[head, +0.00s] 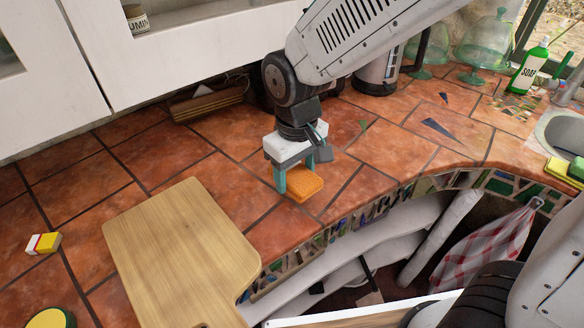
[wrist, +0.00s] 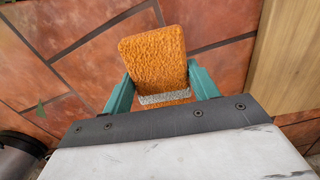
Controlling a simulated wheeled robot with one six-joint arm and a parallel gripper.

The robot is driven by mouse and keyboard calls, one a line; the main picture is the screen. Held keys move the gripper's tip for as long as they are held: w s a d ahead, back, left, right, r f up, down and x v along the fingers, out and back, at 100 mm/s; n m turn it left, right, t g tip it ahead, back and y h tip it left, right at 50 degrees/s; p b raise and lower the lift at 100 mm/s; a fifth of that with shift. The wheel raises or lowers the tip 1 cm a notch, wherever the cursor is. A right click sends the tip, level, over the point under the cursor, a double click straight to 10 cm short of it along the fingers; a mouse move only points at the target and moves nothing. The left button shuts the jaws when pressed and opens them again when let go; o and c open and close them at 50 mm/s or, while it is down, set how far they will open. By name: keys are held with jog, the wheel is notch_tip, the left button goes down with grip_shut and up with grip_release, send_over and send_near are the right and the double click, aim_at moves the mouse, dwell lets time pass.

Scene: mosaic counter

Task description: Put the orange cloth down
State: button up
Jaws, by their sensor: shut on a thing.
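The orange cloth (head: 302,184) is a small, thick, sponge-like block with a rough surface. In the head view it is at my gripper (head: 295,178), low over the tiled counter (head: 215,168) near its front edge. In the wrist view the orange cloth (wrist: 153,58) lies between the two teal fingers of my gripper (wrist: 158,90), which are shut on it. A pale grey band crosses it between the fingers. I cannot tell whether its underside touches the tiles.
A wooden cutting board (head: 180,250) lies to the left of my gripper. A soap bottle (head: 528,70), the sink (head: 562,128) and glass domes (head: 487,38) are to the right. Tiles behind my gripper are clear.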

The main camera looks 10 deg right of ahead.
aim_at(293, 170)
jog(key=w, duration=0.4)
jog(key=shift+w+f, duration=0.25)
jog(key=shift+f, duration=1.7)
jog(key=o, duration=0.9)
jog(key=shift+f, duration=0.15)
jog(key=shift+o, duration=0.2)
notch_tip(293, 170, up, 12)
jog(key=shift+f, duration=0.2)
jog(key=shift+r, duration=0.35)
